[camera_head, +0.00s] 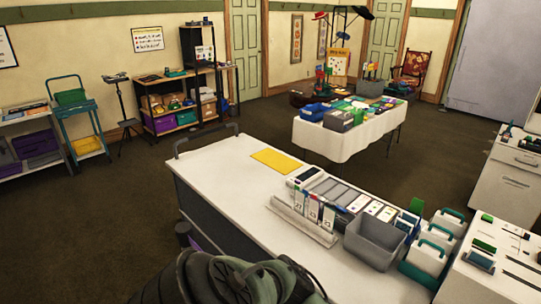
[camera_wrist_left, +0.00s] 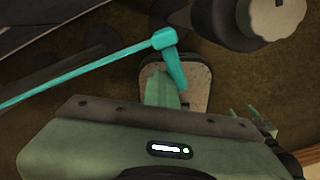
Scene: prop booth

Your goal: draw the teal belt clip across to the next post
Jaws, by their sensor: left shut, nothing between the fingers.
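In the left wrist view a thin teal belt (camera_wrist_left: 80,75) runs taut from the left edge up to the teal clip (camera_wrist_left: 163,40). The belt and clip do not show in the head view.
A white counter (camera_head: 225,170) holds a yellow sheet (camera_head: 276,161), a card rack (camera_head: 304,212) and a grey bin (camera_head: 374,240). A cloth-covered table (camera_head: 345,136) with props stands behind. A teal cart (camera_head: 80,115) is at the left. Open carpet lies between.

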